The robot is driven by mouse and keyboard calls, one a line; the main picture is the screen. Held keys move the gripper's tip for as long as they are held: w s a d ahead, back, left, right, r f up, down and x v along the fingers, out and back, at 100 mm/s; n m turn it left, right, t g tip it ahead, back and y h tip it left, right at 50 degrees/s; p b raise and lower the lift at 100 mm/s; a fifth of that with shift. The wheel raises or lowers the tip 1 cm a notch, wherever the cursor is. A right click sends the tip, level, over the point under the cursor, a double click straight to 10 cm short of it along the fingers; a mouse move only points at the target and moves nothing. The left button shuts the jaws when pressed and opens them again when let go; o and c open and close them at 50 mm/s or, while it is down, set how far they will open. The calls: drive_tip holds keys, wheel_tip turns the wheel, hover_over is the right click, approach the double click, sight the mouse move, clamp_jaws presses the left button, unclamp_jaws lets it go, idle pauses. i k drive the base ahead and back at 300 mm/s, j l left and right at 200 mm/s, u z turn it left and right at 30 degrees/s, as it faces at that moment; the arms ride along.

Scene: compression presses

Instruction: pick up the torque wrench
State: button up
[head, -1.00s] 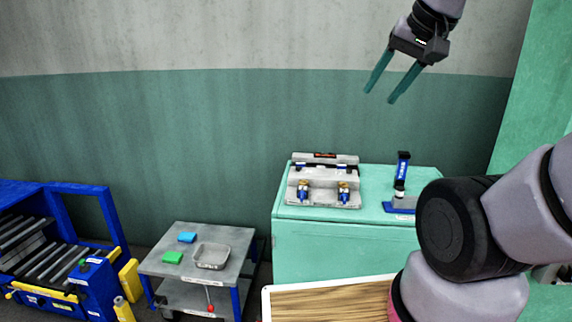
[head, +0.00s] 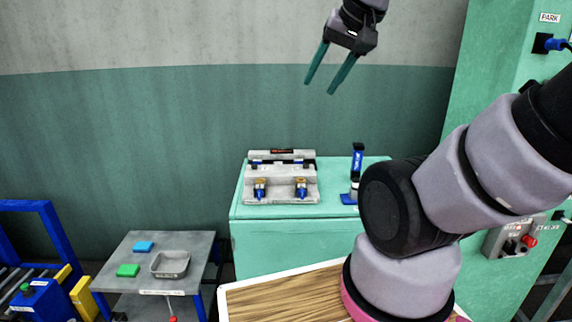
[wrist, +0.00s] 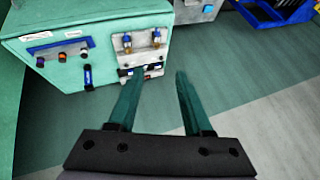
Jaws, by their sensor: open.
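I cannot make out a torque wrench for certain in either view. An upright black and blue tool (head: 357,162) on a blue base stands on the green cabinet (head: 280,212), right of a grey fixture. It may show in the wrist view as a blue and black piece (wrist: 88,77), but too small to identify. My gripper (head: 319,87) is high above and behind the cabinet in the head picture, in front of the wall. Its two green fingers are apart, with nothing between them in the wrist view (wrist: 159,78). My arm hides part of the cabinet's right side.
The grey fixture (head: 281,185) with two brass and blue fittings stands on the cabinet. A grey cart (head: 130,262) holds a tray (head: 170,263) and blue and green blocks. A wooden top (head: 285,298) lies in front. A green machine (head: 500,130) rises at right.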

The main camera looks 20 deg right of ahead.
sight(359, 148)
drive_tip(key=i+l, duration=0.25)
drive_tip(key=l, duration=0.15)
drive_tip(key=i+l+z, duration=0.1)
drive_tip(key=i+l, duration=0.15)
drive_tip(key=l, duration=0.15)
drive_tip(key=i+l, duration=0.25)
drive_tip(key=l, duration=0.15)
